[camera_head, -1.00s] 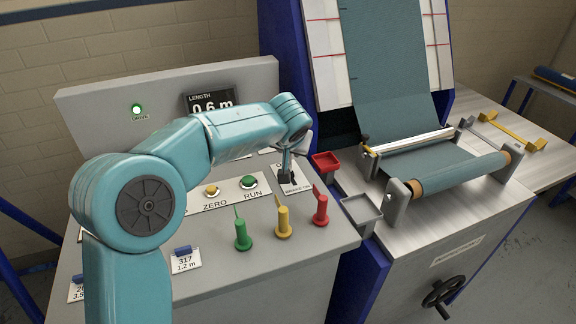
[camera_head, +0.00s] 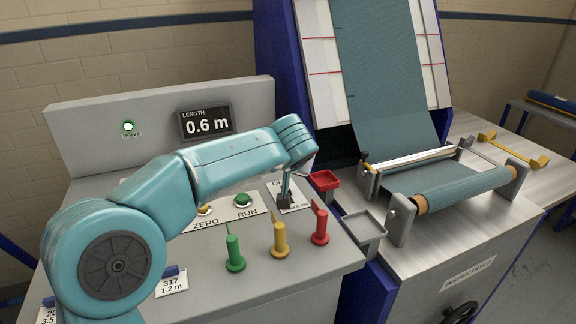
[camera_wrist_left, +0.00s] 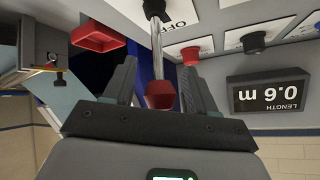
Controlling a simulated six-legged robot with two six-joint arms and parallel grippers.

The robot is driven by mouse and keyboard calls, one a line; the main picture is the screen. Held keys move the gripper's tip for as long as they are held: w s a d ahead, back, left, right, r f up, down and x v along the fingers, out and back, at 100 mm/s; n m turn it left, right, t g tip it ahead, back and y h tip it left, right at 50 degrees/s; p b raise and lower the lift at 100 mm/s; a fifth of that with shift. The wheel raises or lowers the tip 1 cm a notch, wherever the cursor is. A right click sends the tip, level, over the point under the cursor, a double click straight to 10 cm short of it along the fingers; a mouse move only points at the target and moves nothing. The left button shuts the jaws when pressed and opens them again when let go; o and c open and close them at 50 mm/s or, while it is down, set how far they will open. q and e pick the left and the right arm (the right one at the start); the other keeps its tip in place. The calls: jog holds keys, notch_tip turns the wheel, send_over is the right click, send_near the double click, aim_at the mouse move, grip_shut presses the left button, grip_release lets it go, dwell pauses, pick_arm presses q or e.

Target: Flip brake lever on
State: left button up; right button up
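The brake lever shows in the left wrist view as a metal rod with a red knob (camera_wrist_left: 160,95), rising from a panel plate marked OFF. My left gripper (camera_wrist_left: 158,72) has its two dark fingers on either side of the rod and knob, with narrow gaps visible, so it looks open around the lever. In the head view my left arm reaches over the console to the brake plate (camera_head: 296,203), right of the RUN button. The wrist hides most of the lever there, and I cannot tell its exact tilt. My right gripper is out of view.
Green (camera_head: 234,250), yellow (camera_head: 279,240) and red (camera_head: 320,224) pegs stand on the console in front of the brake plate. A red tray (camera_head: 323,180) and a grey tray (camera_head: 364,226) sit to the right. The length display (camera_head: 206,122) reads 0.6 m; the drive lamp (camera_head: 128,126) glows green.

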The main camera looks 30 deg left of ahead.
pick_arm(q)
jog(key=p+v, duration=0.1)
jog(key=v, duration=1.5)
jog(key=shift+r, duration=0.1)
